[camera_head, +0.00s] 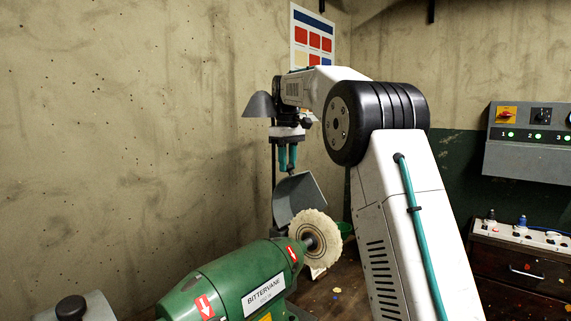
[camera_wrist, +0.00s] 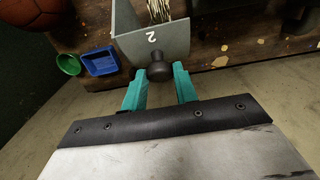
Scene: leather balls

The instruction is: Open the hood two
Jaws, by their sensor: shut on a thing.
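Hood two is a grey metal hood (camera_wrist: 172,42) marked "2", with a round black knob (camera_wrist: 160,71) on its front. In the wrist view the knob sits between the teal fingers of my gripper (camera_wrist: 161,76), which is shut on it. In the head view my gripper (camera_head: 288,166) points down at the top of the tilted grey hood (camera_head: 297,198). The hood stands just behind the pale buffing wheel (camera_head: 322,240) of a green machine (camera_head: 235,285). The wheel hides part of the hood's lower area.
Another grey hood-like shape (camera_head: 262,104) is left of my wrist. A grey knobbed cover (camera_head: 88,306) is at bottom left. A green bowl (camera_wrist: 68,64), a blue bin (camera_wrist: 101,61) and a brown ball (camera_wrist: 30,12) lie nearby. A control box (camera_head: 530,142) hangs at right.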

